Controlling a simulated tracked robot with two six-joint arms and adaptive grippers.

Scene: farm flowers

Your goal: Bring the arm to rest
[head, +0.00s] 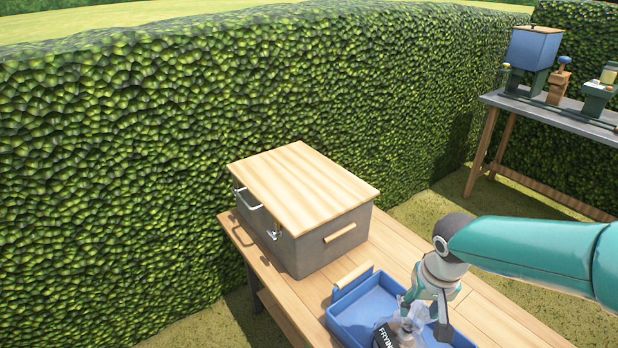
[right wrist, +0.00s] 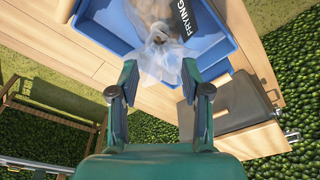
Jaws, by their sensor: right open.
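My right arm reaches in from the right in the head view. Its gripper (head: 424,316) points down over the blue tray (head: 351,318). In the right wrist view the gripper (right wrist: 160,78) is open, its two fingers apart. The clear gathered top of a bag (right wrist: 166,60) labelled "FRYING" lies just beyond and between the fingertips; I cannot tell whether they touch it. The bag (head: 384,336) sits in the tray, partly hidden by the gripper and cut by the lower edge of the head view. My left gripper is not in view.
A grey box with a wooden lid (head: 305,185) stands on the wooden table (head: 396,243) behind the tray. A tall hedge (head: 150,150) runs behind. A second table (head: 560,108) at the back right holds a blue container (head: 535,47) and several tools.

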